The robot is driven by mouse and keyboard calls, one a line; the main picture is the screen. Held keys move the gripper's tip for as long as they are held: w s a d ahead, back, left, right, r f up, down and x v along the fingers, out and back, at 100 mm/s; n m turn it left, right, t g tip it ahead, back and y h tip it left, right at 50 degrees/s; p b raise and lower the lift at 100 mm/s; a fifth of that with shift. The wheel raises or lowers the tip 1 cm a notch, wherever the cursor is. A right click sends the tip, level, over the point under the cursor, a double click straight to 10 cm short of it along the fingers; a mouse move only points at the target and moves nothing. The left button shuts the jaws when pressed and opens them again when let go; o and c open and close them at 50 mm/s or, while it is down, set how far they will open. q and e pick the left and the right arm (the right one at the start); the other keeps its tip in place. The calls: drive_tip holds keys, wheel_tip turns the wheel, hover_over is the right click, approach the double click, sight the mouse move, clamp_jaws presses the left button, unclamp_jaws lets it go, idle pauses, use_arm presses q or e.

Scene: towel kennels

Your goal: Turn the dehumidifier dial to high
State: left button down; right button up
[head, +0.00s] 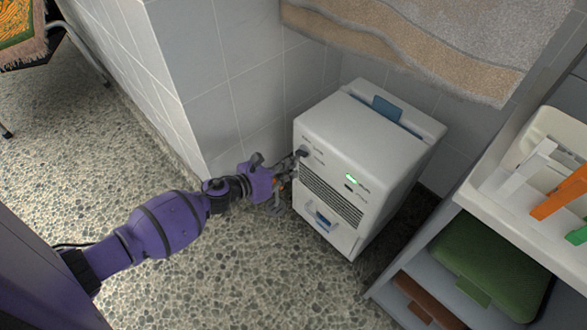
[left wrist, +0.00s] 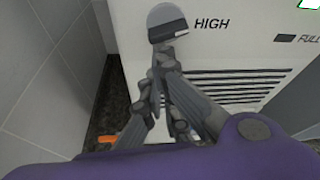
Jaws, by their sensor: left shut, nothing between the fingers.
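The white dehumidifier (head: 357,130) stands on the pebbled floor against the tiled wall. Its dial (head: 302,150) is on the upper left of the front face. In the left wrist view the dial (left wrist: 167,22) is a grey knob with a pale line across it, and the word HIGH is printed just to its right. My left gripper (head: 293,166) is at the front face, just below the dial. In the left wrist view its fingertips (left wrist: 163,60) are together right under the dial, touching or very close to it. The fingers are shut with nothing between them. My right gripper is not in view.
A tiled wall corner (head: 190,90) stands left of the machine. A beige towel (head: 440,40) hangs above.

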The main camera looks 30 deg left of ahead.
use_arm(q)
drive_tip(key=shift+w+a+r, duration=0.1)
drive_tip(key=shift+w+a, duration=0.05)
drive_tip(key=shift+a, duration=0.15)
drive_tip(key=shift+a+r, duration=0.1)
drive_tip(key=shift+a, duration=0.05)
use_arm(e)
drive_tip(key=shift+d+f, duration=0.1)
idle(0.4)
use_arm(q)
wheel_tip(320, 180, down, 4)
drive_tip(key=b, duration=0.3)
drive_tip(key=d+p+v, duration=0.1)
drive_tip(key=p+v, duration=0.1)
drive_tip(key=v, duration=0.8)
drive_tip(key=shift+s+p, duration=0.35)
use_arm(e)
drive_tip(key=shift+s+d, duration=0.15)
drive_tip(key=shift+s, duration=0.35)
use_arm(q)
drive_tip(key=shift+a+r, duration=0.1)
drive_tip(key=shift+r, duration=0.05)
